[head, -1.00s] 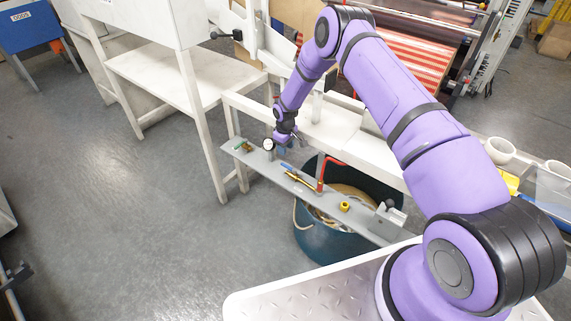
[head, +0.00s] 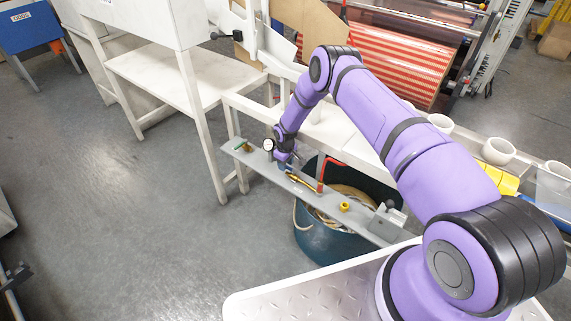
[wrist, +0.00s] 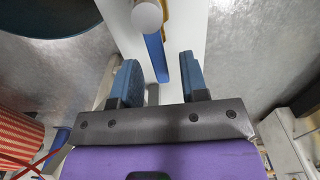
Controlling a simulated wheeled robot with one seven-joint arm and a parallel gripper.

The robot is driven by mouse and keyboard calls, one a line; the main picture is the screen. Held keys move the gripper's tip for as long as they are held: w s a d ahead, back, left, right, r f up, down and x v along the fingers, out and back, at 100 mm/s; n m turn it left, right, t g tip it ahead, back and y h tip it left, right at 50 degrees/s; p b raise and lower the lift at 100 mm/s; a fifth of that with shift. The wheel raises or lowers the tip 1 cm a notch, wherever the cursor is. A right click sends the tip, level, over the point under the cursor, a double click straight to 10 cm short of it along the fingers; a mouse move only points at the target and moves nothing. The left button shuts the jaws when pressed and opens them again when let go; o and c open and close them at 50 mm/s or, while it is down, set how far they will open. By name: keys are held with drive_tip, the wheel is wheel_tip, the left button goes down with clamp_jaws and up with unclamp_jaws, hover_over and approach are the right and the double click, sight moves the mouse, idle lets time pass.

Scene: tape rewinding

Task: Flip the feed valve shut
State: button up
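A grey panel (head: 365,222) carries the valve fittings. A blue lever (wrist: 156,58) on it lies lengthwise between my fingers in the wrist view, apart from both, beneath a pale round knob (wrist: 147,16). My gripper (wrist: 161,82) is open and empty. In the head view my gripper (head: 284,163) hangs over the panel at the blue lever and hides most of it. A brass fitting (head: 302,183) and a red handle (head: 320,186) are just to the right. I cannot tell by any label which is the feed valve.
A round gauge (head: 268,144) stands left of my gripper, and a green-handled fitting (head: 241,146) is at the panel's left end. A yellow fitting (head: 344,206) is to the right. A teal tub (head: 318,240) stands below the panel. Open floor lies to the left.

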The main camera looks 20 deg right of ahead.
clamp_jaws()
drive_tip(key=n, duration=0.2)
drive_tip(key=s+a+n, duration=0.1)
drive_tip(key=shift+s+n, duration=0.1)
drive_tip(key=shift+n, duration=0.3)
drive_tip(key=n, duration=0.1)
drive_tip(key=s+n, duration=0.1)
drive_tip(key=n, duration=0.1)
drive_tip(key=shift+s+a+n, duration=0.15)
drive_tip(key=shift+a+n, duration=0.15)
drive_tip(key=shift+a, duration=0.05)
drive_tip(key=s+n, duration=0.1)
drive_tip(key=n, duration=0.1)
drive_tip(key=s+n, duration=0.1)
drive_tip(key=n, duration=0.2)
drive_tip(key=shift+s, duration=0.15)
drive_tip(key=n, duration=0.1)
drive_tip(key=s+n, duration=0.1)
drive_tip(key=shift+n, duration=0.4)
drive_tip(key=shift+s+d+n, duration=0.2)
drive_tip(key=shift+s+n, duration=0.05)
drive_tip(key=shift+n, duration=0.45)
drive_tip(key=shift+s+d+n, duration=0.15)
drive_tip(key=shift+s+n, duration=0.05)
drive_tip(key=shift+n, duration=0.5)
